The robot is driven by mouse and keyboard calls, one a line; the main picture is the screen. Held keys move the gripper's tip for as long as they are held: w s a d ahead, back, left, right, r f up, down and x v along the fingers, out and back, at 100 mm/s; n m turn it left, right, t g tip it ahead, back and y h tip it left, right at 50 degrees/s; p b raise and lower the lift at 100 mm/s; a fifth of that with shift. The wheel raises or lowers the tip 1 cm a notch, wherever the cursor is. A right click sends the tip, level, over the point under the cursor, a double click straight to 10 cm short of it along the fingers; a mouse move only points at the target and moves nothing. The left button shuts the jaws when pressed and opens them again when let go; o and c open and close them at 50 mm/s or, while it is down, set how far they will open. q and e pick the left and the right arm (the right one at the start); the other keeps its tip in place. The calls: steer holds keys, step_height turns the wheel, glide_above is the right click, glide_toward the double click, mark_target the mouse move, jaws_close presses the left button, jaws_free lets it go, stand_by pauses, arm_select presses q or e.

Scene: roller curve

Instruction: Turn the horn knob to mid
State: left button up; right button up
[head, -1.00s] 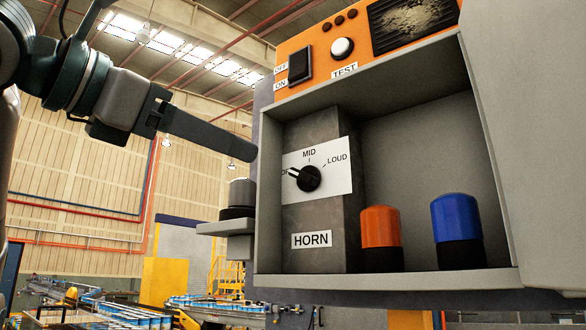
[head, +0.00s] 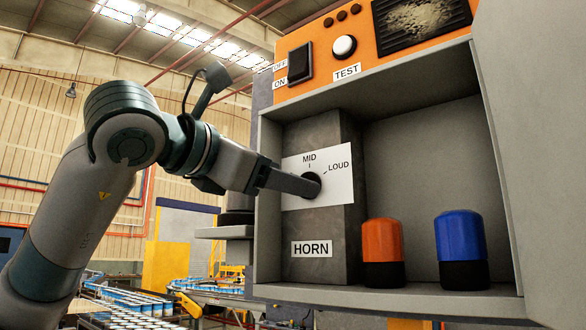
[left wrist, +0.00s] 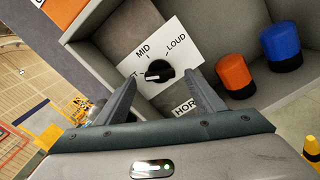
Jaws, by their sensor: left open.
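The black horn knob (head: 312,179) sits on a white dial plate (head: 333,189) marked MID and LOUD, above the HORN label. In the left wrist view the knob (left wrist: 158,71) has its white pointer mark turned to the left, toward a partly hidden label ending in T, not toward MID. My left gripper (head: 308,185) reaches in from the left and partly covers the knob and plate. In the left wrist view the gripper (left wrist: 163,80) is open, one finger on each side of the knob; I see no contact. My right gripper is not in view.
The knob's grey block stands inside a grey box recess with a side wall (head: 268,200) on the left. An orange cap (head: 382,240) and a blue cap (head: 460,238) stand to its right. Above are a black OFF/ON switch (head: 299,64) and a white TEST button (head: 344,47).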

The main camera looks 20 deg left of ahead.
arm_select(q)
steer(key=shift+p+x, duration=0.35)
steer(key=shift+x, duration=1.05)
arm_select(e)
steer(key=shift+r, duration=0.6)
arm_select(q)
steer(key=c, duration=1.1)
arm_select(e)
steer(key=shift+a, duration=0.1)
arm_select(q)
steer(key=shift+m, duration=0.3)
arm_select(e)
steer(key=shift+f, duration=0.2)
arm_select(q)
steer(key=shift+f+m+b, duration=0.15)
steer(key=shift+m+b, duration=1.3)
steer(key=shift+m, duration=4.15)
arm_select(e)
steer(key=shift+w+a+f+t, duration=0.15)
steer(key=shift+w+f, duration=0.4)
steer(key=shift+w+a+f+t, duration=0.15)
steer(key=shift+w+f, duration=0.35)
